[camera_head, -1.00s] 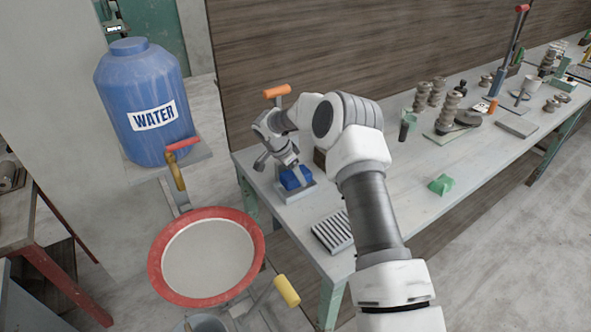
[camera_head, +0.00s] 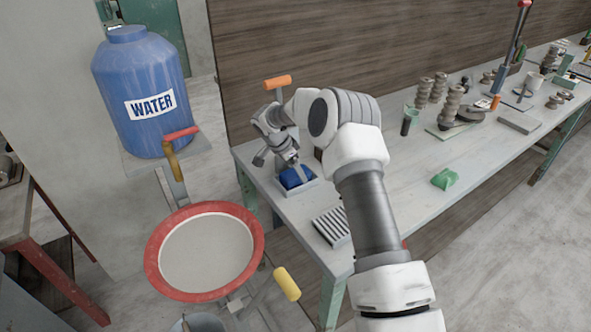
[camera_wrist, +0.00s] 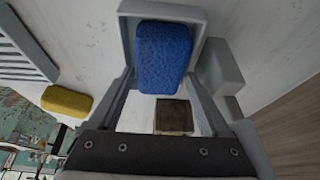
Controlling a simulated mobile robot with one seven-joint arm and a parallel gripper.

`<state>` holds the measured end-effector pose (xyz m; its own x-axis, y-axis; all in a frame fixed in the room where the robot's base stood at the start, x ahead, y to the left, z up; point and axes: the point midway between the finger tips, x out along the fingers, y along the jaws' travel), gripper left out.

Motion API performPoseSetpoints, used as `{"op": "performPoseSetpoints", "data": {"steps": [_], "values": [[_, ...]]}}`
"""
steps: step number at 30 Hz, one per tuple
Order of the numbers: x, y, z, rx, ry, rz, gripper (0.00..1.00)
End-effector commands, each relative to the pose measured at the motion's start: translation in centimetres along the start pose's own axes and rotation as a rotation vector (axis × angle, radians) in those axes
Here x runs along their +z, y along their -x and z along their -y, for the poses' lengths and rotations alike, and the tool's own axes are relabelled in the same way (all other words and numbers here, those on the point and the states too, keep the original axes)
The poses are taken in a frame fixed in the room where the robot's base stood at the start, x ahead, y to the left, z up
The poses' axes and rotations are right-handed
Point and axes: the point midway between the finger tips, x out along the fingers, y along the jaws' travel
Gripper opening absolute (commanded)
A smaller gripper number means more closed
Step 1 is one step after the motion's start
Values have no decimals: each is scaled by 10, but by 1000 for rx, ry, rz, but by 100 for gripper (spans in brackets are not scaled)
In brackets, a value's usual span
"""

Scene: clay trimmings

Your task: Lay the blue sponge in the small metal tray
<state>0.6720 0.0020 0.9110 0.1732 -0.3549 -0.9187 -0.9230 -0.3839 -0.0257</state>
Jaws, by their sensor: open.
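The blue sponge (camera_head: 296,178) sits within the walls of the small metal tray (camera_head: 303,193) at the table's near-left corner. In the wrist view the sponge (camera_wrist: 163,50) lies lengthwise inside the tray (camera_wrist: 160,8), its far end near the back wall. I cannot tell whether its underside rests fully flat. My gripper (camera_wrist: 162,73) is open, with one finger on each side of the sponge's near end. In the head view my gripper (camera_head: 291,164) is right above the sponge and partly hides it.
A ribbed metal rack (camera_head: 331,227) lies on the table in front of the tray. A brown block (camera_wrist: 174,116) and a yellow block (camera_wrist: 67,101) show in the wrist view. A green piece (camera_head: 445,178) lies right of my arm. A red-rimmed basin (camera_head: 155,262) stands left of the table.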

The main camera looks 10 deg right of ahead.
Motion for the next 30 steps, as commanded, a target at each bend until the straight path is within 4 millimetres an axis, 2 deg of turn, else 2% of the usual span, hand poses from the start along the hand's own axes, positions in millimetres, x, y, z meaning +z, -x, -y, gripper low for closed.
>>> {"op": "performPoseSetpoints", "data": {"steps": [1, 7, 21, 24, 30], "values": [[9, -17, -10, 27, 4, 15, 100], [9, 2, -9, 25, 5, 11, 100], [4, 122, -3, -3, 1, 0, 100], [2, 144, -3, -5, -1, -1, 100], [2, 171, -3, -5, -1, -3, 100]]}}
